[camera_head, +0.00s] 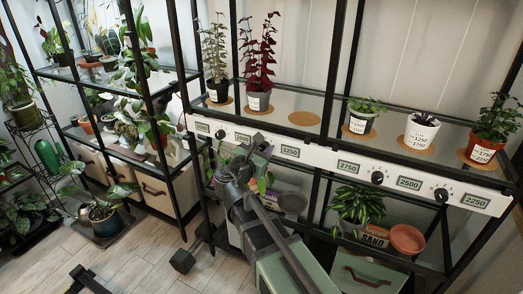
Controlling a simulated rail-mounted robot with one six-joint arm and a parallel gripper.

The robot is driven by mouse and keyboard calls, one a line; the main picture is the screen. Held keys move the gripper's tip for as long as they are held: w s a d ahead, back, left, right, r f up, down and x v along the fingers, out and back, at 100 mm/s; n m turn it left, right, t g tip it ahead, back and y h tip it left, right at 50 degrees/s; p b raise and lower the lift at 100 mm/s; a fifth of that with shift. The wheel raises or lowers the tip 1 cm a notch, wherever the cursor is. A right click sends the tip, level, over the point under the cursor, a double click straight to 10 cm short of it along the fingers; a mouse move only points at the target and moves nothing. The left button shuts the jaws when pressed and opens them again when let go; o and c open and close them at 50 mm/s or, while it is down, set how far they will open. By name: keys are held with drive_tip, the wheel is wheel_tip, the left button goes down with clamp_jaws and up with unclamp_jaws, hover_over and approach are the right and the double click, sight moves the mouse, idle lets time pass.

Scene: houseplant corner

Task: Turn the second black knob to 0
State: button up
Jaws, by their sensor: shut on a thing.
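A white strip (320,158) along the shelf's front edge carries black knobs and small displays. The first knob (220,133) shows at the left. Two more show at the right, one (377,177) between the displays 2750 and 2500, one (441,195) between 2500 and 2250. My gripper (259,148) is at the strip between the left displays and the display 1250 (290,151). It is shut at the place of the second knob, which my gripper hides. I cannot see which way that knob points. The display (242,138) beside it is too small to read surely.
Potted plants stand on cork mats on the shelf above: a dark red one (258,85), a green one (362,115) and others. An empty cork mat (304,118) lies between. Black uprights (330,110) flank the strip.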

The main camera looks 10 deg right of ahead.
idle(0.4)
drive_tip(key=o, duration=0.9)
drive_tip(key=shift+o, duration=0.2)
drive_tip(key=shift+s, duration=0.1)
drive_tip(key=v, duration=1)
drive_tip(key=shift+s+a, duration=0.25)
